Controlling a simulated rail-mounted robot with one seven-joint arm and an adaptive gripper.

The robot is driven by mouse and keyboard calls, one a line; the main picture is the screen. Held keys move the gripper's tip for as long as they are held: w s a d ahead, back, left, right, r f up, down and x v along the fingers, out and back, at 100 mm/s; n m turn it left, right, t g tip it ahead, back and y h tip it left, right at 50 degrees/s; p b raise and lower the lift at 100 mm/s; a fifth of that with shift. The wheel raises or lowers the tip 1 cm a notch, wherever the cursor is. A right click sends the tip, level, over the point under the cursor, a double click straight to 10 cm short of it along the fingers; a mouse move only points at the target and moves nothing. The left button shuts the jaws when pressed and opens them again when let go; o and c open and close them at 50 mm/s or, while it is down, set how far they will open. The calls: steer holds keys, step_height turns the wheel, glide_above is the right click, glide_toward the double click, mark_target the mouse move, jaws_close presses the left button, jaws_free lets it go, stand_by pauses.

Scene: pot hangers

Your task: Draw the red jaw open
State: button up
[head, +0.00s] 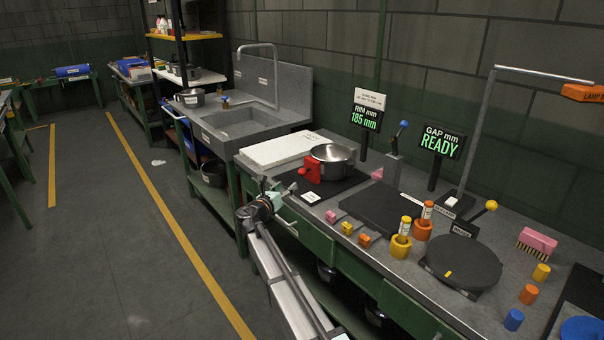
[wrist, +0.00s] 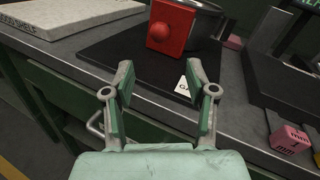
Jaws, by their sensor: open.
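The red jaw (head: 310,173) is a small red block with a round knob on its front. It stands on a black mat (head: 341,187), at the near left side of a steel pot (head: 334,158). In the wrist view the red jaw (wrist: 166,27) is at the top centre, with the pot (wrist: 205,15) right behind it. My gripper (wrist: 158,82) is open and empty, its fingers apart, pointing toward the jaw with a gap between. In the head view my gripper (head: 275,197) is beside the bench's front edge, lower left of the jaw.
A white board (head: 282,149) lies left of the mat. A small white label (wrist: 186,88) is on the mat's near edge. Pink (head: 331,216) and orange blocks line the bench front to the right. A display reading 185 mm (head: 367,118) stands behind the pot. A drawer handle (wrist: 95,124) juts out below.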

mark_target(301, 174)
steer(key=p+x, duration=0.1)
steer(key=x, duration=1.1)
steer(key=shift+w+d, duration=0.25)
steer(key=shift+w, duration=0.05)
jaws_close()
